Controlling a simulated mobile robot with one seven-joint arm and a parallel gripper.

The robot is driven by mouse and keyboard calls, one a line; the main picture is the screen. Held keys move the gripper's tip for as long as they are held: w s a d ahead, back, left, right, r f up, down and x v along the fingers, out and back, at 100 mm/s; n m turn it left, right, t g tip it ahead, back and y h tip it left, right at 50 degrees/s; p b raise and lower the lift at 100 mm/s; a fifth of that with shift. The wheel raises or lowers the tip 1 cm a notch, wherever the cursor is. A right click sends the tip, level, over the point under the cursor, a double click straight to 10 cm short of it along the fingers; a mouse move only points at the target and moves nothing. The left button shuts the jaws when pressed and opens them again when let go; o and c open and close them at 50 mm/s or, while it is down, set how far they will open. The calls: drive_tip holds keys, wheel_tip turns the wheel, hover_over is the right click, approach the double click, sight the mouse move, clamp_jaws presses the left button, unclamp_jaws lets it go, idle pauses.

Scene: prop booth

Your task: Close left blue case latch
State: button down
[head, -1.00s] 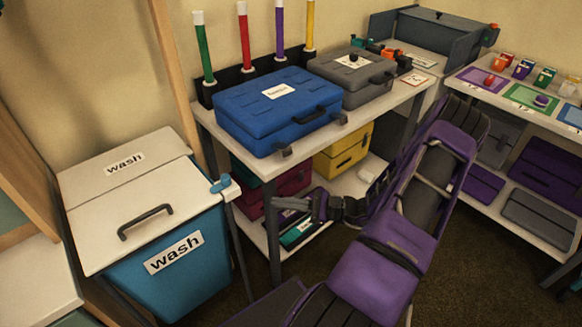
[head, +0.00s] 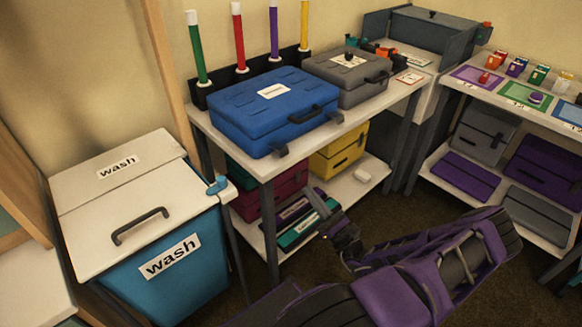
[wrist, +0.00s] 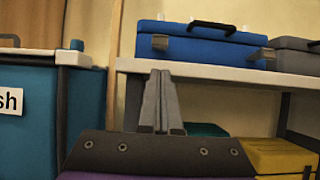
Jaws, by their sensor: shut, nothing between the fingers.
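The blue case (head: 262,106) lies shut on the white table top, its handle and two dark latches facing the front. The left latch (head: 281,151) sticks out low on the front face; it also shows in the wrist view (wrist: 160,42). The right latch (head: 337,117) sits near the front right corner; it also shows in the wrist view (wrist: 268,54). I cannot tell for sure how either latch is set. My gripper (head: 316,196) is shut and empty, in front of the table and below its top. In the wrist view its fingertips (wrist: 160,73) point up, below the left latch and apart from it.
The white table edge (wrist: 200,71) lies between my fingers and the blue case. A grey case (head: 350,75) stands right of it. A yellow case (head: 338,152) and a dark red case (head: 270,195) are on the lower shelf. A wash bin (head: 115,205) stands left.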

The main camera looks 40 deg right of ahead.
sight(291, 166)
drive_tip(key=x, duration=1)
